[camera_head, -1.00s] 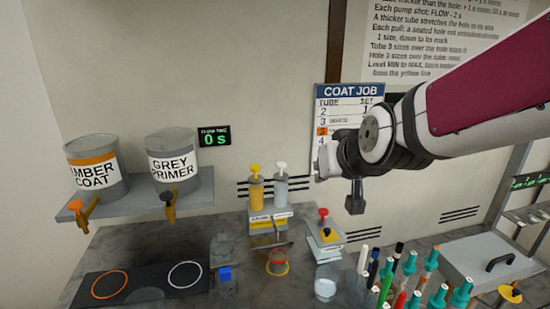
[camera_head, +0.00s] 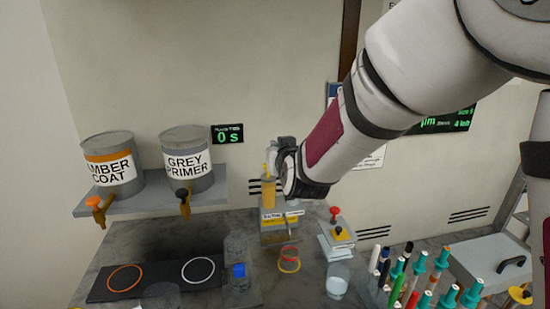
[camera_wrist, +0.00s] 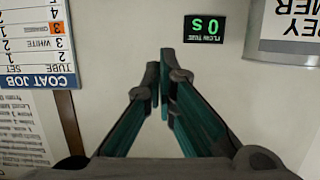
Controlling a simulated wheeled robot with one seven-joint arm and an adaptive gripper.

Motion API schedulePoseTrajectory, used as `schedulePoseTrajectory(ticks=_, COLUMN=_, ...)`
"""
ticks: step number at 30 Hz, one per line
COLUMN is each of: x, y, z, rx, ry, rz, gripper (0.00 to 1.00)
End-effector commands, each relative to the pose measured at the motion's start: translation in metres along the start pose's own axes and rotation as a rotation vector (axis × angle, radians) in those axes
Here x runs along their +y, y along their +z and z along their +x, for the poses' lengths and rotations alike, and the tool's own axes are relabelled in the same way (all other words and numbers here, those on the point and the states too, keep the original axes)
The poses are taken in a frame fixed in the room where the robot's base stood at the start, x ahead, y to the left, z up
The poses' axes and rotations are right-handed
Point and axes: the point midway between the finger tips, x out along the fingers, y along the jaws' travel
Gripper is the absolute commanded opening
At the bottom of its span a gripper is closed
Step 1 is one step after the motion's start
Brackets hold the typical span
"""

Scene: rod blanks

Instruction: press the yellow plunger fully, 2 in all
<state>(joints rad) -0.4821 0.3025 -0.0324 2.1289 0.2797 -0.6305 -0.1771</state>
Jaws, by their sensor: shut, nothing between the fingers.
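The yellow pump bottle (camera_head: 268,193) stands upright on a small labelled stand at the back of the bench, against the wall. Its yellow plunger (camera_head: 265,169) shows only in part beside my gripper; how far down it is cannot be told. My gripper (camera_head: 275,156) is at the top of the bottle, just above and to the right of the plunger. I cannot tell whether it touches. In the wrist view my gripper (camera_wrist: 160,72) is shut and empty, its fingertips together in front of the wall. The white-topped pump is hidden behind my arm.
A shelf on the left holds the amber coat can (camera_head: 110,162) and grey primer can (camera_head: 187,160). The flow display (camera_head: 227,134) reads 0 s. A red-knobbed device (camera_head: 336,235), a clear cup (camera_head: 338,281) and several teal-topped tools stand to the right.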

Motion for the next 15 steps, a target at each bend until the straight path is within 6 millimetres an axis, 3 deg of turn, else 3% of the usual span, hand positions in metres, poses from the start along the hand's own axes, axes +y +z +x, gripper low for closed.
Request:
schedulePoseTrajectory(ticks=7, x=0.001, y=0.001, z=0.015, rx=-0.002, ry=0.001, rz=0.000, gripper=0.00)
schedulePoseTrajectory(ticks=15, x=0.001, y=0.001, z=0.065, rx=-0.002, ry=0.001, rz=0.000, gripper=0.00)
